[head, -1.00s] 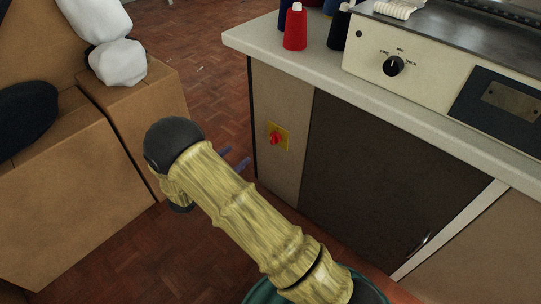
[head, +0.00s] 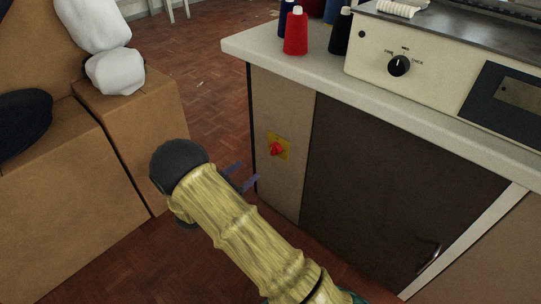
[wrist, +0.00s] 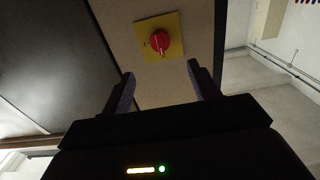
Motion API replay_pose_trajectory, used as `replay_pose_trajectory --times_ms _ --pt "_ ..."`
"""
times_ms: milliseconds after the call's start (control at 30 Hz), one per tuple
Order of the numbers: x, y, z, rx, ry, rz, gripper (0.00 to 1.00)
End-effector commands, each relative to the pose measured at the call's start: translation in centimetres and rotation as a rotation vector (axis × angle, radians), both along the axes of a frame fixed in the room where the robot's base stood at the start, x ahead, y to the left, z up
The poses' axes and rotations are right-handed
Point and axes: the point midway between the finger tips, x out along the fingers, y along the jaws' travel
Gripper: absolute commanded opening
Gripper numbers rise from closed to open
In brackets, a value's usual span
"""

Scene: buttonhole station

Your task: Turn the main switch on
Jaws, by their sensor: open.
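The main switch is a red rotary knob (head: 276,149) on a yellow square plate (head: 286,143), on the beige side panel under the counter. In the wrist view the red knob (wrist: 158,43) with a white line on it and its yellow plate (wrist: 176,29) are in plain sight, beyond the fingertips. My gripper (head: 242,176) is open and empty, its purplish fingers left of and a little below the switch in the head view. In the wrist view the gap between the fingers (wrist: 161,73) lines up roughly with the knob, and neither finger touches it.
A pale counter (head: 400,112) overhangs the panel and carries thread spools (head: 296,32) and a beige machine with a black dial (head: 399,66). A dark cabinet door (head: 385,190) is right of the switch. Cardboard boxes (head: 60,200) stand at the left. Open floor lies between.

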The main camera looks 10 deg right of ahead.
Motion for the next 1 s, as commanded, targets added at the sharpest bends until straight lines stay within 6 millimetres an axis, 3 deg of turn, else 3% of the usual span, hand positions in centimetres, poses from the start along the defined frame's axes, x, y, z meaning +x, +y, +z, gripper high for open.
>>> replay_pose_trajectory --times_ms 600,800,1000 --pt "6.4 -8.9 -0.4 0.000 -0.002 -0.002 0.61" --pt "7.5 -10.3 -0.1 0.001 -0.001 0.000 0.61" --pt "7.6 -10.4 0.0 -0.001 0.001 0.001 0.61"
